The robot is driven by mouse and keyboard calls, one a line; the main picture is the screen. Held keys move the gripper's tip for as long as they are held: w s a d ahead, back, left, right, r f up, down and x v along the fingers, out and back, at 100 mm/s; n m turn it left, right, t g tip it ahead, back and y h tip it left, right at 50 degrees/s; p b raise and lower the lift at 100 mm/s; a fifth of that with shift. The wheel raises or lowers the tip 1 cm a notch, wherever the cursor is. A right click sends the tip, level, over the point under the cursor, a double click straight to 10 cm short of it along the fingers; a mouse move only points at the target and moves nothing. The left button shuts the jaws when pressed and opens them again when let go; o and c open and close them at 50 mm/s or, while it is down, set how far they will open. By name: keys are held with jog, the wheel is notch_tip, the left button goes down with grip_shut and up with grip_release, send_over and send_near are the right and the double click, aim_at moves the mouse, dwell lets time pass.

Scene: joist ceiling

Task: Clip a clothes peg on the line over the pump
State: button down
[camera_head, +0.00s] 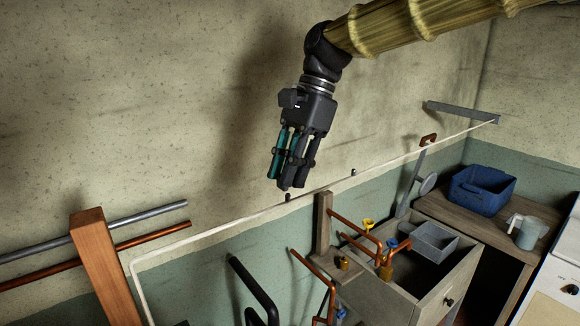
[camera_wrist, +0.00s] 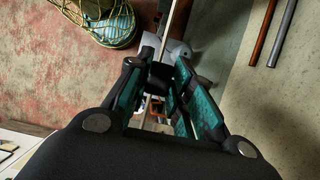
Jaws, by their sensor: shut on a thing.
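My gripper (camera_head: 289,180) points down in the upper middle of the head view, its teal-padded fingers close together. In the wrist view its fingertips (camera_wrist: 158,78) are shut on a small dark piece, apparently a clothes peg (camera_wrist: 160,74). The peg is hidden by the fingers in the head view. The pale line (camera_head: 230,225) slopes up to the right, below the fingertips in the picture. It carries two small dark pegs, one (camera_head: 288,197) just below the gripper and one (camera_head: 353,172) farther right. I cannot tell which fitting is the pump.
A wooden post (camera_head: 98,262) and wall pipes (camera_head: 150,218) stand at left. Copper pipes with a yellow valve (camera_head: 368,224) rise by a sink cabinet (camera_head: 400,297). A metal basin (camera_head: 432,240), blue tub (camera_head: 482,190) and jug (camera_head: 528,232) are at right. A grey bracket (camera_head: 460,111) meets the line.

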jog(key=shift+a+f, duration=0.1)
jog(key=shift+a, duration=0.05)
dwell(0.7)
jog(key=shift+f, duration=1.4)
dwell(0.3)
jog(key=c, duration=1.2)
grip_release()
jog(key=shift+r, duration=0.1)
